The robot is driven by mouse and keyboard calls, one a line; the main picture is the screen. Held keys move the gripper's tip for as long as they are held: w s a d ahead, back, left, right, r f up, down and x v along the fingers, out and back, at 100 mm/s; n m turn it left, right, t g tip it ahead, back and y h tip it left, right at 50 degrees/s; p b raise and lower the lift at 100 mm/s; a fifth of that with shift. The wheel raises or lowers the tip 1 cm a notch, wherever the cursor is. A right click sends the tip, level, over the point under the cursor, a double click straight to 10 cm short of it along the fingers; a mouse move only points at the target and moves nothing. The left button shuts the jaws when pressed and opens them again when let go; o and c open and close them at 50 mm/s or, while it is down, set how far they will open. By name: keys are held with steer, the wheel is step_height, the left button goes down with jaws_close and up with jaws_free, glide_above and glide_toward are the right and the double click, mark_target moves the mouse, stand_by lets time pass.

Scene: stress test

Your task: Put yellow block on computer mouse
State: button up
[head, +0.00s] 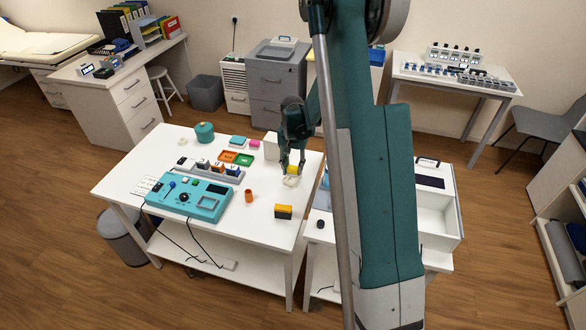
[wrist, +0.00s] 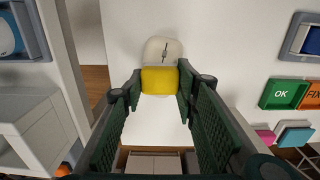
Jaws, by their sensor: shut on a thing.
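My gripper (head: 292,163) is over the right part of the white table and points down. It is shut on the yellow block (head: 293,169), which also shows between the fingers in the wrist view (wrist: 160,80). The white computer mouse (head: 291,181) lies on the table just below the block. In the wrist view the mouse (wrist: 163,48) sticks out beyond the block, with a dark line and wheel on it. The block covers part of the mouse there. I cannot tell whether the block touches it.
An orange cup (head: 249,196) and a black and yellow block (head: 283,211) stand nearer the table's front. A teal console (head: 188,197) is at left. A white box (head: 271,146) stands close behind my gripper.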

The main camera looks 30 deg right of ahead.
mark_target(293, 167)
steer(key=shift+f, duration=0.2)
steer(key=o, duration=0.8)
steer(key=shift+r, duration=0.15)
steer(key=shift+r+p, duration=0.35)
steer(key=shift+r, duration=5.65)
